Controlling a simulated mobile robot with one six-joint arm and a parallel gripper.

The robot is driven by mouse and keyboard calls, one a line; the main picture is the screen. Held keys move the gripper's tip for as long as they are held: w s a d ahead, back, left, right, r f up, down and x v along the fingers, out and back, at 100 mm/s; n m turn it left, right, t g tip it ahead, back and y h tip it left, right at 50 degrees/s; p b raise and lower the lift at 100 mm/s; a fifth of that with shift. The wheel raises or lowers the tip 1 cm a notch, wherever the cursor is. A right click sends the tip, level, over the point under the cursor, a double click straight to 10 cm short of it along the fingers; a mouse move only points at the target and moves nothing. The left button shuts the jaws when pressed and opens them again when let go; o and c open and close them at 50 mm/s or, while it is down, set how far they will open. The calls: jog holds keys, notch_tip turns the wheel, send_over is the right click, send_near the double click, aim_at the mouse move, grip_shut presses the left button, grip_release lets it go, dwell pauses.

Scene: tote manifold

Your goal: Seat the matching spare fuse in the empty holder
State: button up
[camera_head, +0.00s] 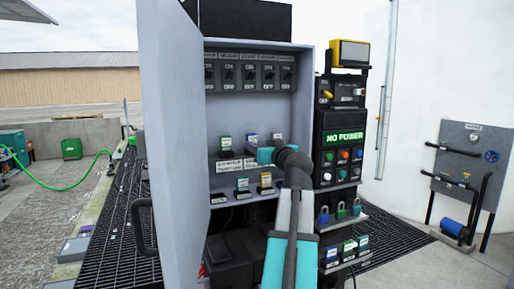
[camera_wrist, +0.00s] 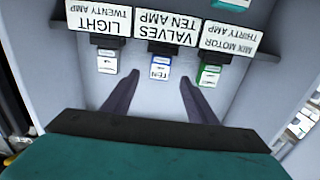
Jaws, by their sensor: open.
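In the wrist view my gripper (camera_wrist: 159,78) is open. Its two dark fingers stand either side of a blue-topped fuse marked TEN (camera_wrist: 159,68), under the upside-down label VALVES TEN AMP (camera_wrist: 166,32). I cannot tell how far the fingertips are from it. A green fuse (camera_wrist: 208,75) shows by the MIX MOTOR THIRTY AMP label, and a pale-fronted fuse (camera_wrist: 107,62) by LIGHT TWENTY AMP. In the head view my gripper (camera_head: 264,155) faces the cabinet and partly hides this row.
The cabinet door (camera_head: 172,140) stands open at left. Breaker switches (camera_head: 250,74) line the cabinet top. At right are a NO POWER panel (camera_head: 344,137), padlocks (camera_head: 341,211), and a rack of several fuses (camera_head: 348,248). Grating covers the floor.

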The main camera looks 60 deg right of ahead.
jog(key=b+v, duration=0.2)
jog(key=v, duration=0.6)
jog(key=shift+s, duration=0.15)
jog(key=shift+a, duration=0.15)
